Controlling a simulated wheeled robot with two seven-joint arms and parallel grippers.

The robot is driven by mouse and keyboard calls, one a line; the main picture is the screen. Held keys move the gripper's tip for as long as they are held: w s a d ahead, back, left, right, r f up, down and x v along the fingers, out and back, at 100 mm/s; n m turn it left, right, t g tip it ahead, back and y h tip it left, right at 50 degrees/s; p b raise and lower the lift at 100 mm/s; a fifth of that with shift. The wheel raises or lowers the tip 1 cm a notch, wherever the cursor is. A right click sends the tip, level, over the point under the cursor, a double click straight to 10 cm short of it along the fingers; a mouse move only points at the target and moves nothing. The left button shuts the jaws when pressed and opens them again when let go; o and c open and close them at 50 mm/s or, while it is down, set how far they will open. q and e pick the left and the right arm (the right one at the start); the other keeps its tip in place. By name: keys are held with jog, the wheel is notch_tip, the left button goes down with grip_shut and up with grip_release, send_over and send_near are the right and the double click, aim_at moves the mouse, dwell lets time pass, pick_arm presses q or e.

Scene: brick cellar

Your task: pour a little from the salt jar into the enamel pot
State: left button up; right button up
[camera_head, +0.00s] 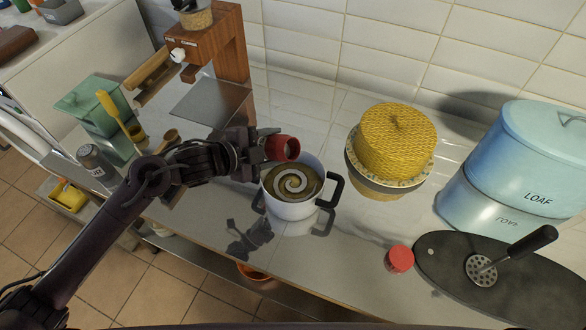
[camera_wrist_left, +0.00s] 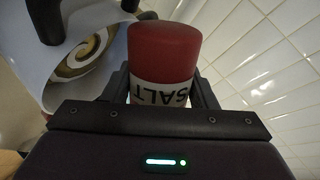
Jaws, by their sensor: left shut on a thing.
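The salt jar (camera_head: 284,148) is red with a white label reading SALT, which shows in the wrist view (camera_wrist_left: 165,94). My left gripper (camera_head: 266,147) is shut around it. In the head view the jar is tipped far over, its red end pointing right, above the back left rim of the enamel pot. The pot (camera_head: 291,210) is pale with dark handles and stands on the counter, with a brown and cream swirl inside. The pot also shows at the left of the wrist view (camera_wrist_left: 52,100). I see no salt falling. My right gripper is not in view.
A yellow cake-like dome (camera_head: 398,142) on a patterned stand is right of the pot. A blue LOAF bin (camera_head: 530,160), a dark board (camera_head: 530,285) with a masher, and a small red-topped item (camera_head: 399,260) are further right. A wooden machine (camera_head: 215,45) stands behind left.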

pick_arm(q)
notch_tip(320, 180, up, 2)
jog(key=shift+d+r+n+h+p, duration=0.15)
jog(key=shift+n+h+p, duration=0.25)
jog(key=shift+p, duration=0.65)
jog(key=shift+s+f+n+g+h+b, duration=0.1)
jog(key=shift+f+n+g+h+b, duration=0.3)
jog(key=shift+f, duration=0.5)
jog(key=shift+r+n+h+p, duration=0.3)
jog(key=shift+r+n+p, duration=0.1)
jog(key=shift+r+p, duration=0.05)
jog(key=shift+r+n+h, duration=0.15)
jog(key=shift+n+h, duration=0.25)
jog(key=shift+n, duration=0.1)
jog(key=shift+w+a+f+n+h+b, duration=0.4)
jog(key=shift+w+a+n+h, duration=0.2)
jog(key=shift+n, duration=0.3)
jog(key=n+h, duration=0.1)
jog(key=a+n+h+b, duration=0.1)
jog(key=shift+w+a+f+n, duration=0.1)
jog(key=shift+w+n, duration=0.25)
jog(key=shift+n, duration=0.05)
notch_tip(320, 180, up, 6)
jog(key=p, duration=0.5)
jog(key=shift+a, duration=0.1)
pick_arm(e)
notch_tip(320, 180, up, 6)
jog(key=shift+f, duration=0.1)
